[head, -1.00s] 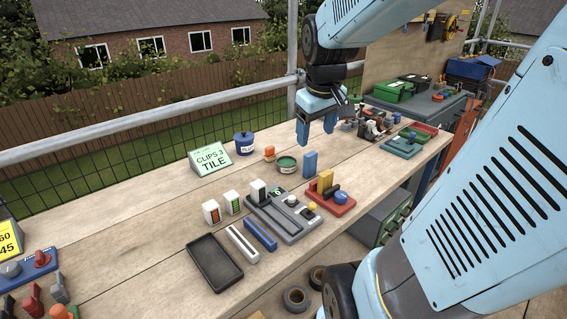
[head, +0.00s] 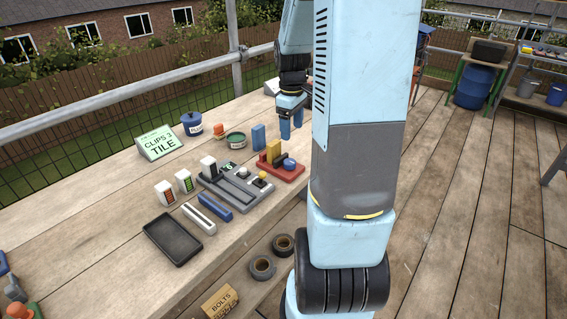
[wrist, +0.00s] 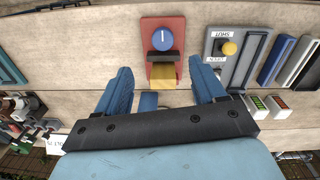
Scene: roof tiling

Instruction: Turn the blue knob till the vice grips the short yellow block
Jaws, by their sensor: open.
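The red vice (head: 296,176) sits on the bench near its front edge, with a blue knob (head: 289,163) on its near side. The short yellow block (head: 273,148) stands upright in it beside a dark jaw; whether the jaw touches it I cannot tell. In the wrist view the knob (wrist: 162,39) has a white line, and the yellow block (wrist: 163,76) lies below the dark jaw (wrist: 165,57). My gripper (wrist: 163,88) is open and empty, pointing down, its blue fingers apart. In the head view my gripper (head: 291,124) is behind and right of the vice.
A blue block (head: 258,137) stands behind the vice. A grey fixture (head: 236,190) with a yellow button is to its left. My arm hides the bench to the right.

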